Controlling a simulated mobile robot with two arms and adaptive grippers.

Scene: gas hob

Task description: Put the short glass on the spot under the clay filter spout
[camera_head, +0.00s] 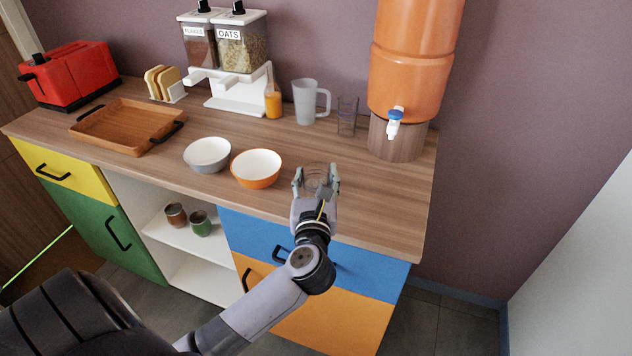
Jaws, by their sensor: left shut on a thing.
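The short glass (317,181) is clear and sits between the fingers of my left gripper (317,171), which is shut on it. They are over the front part of the wooden counter, right of the orange bowl. I cannot tell whether the glass touches the counter. The orange clay filter (414,75) stands at the counter's right end on a round wooden base. Its white spout (394,126) with a blue tap is behind and to the right of my left gripper. My right gripper is not in view.
A tall clear glass (347,116) and a frosted mug (306,102) stand left of the filter. The orange bowl (257,168) and grey bowl (208,154) are left of my gripper. The counter (385,202) right of my gripper is clear.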

